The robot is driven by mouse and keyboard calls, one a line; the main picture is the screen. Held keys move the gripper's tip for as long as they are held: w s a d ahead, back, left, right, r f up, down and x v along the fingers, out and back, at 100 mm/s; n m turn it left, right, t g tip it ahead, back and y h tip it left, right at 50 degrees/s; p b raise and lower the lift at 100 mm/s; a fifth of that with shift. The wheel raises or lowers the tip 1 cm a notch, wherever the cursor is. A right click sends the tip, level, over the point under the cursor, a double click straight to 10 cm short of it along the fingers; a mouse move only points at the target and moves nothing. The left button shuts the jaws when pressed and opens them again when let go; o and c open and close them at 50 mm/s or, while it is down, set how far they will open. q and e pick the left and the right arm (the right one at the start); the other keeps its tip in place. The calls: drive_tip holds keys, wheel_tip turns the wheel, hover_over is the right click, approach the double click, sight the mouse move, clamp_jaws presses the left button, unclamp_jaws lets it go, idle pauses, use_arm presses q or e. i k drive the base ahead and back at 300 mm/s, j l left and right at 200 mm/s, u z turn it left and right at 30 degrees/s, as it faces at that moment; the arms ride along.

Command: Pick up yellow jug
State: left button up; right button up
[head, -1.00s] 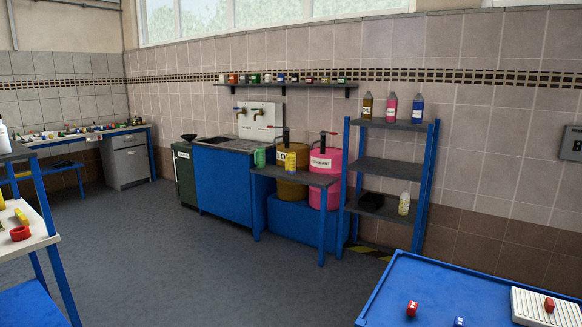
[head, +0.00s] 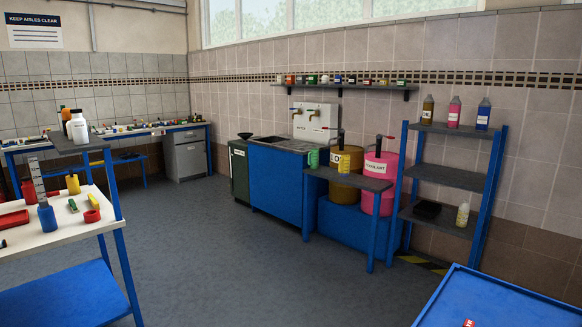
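A small yellow container (head: 344,164), which looks like the yellow jug, stands upright on the small grey-topped blue table (head: 372,182) by the back wall. It is in front of a yellow-brown drum and small in the picture, so its handle cannot be made out. A green jug (head: 313,159) stands to its left on the same table. Neither of my grippers is in view.
A pink drum (head: 379,179) stands behind the table. A shelf rack (head: 447,177) with bottles is to its right. A white-topped workbench (head: 55,247) is at left, a blue table (head: 500,296) at front right. The middle floor is clear.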

sight(344, 166)
drive_tip(key=i+u, duration=0.2)
drive_tip(key=i, duration=2.1)
drive_tip(key=i+j, duration=0.15)
drive_tip(key=i, duration=2.25)
drive_tip(key=l+z, duration=0.05)
drive_tip(key=l, duration=0.1)
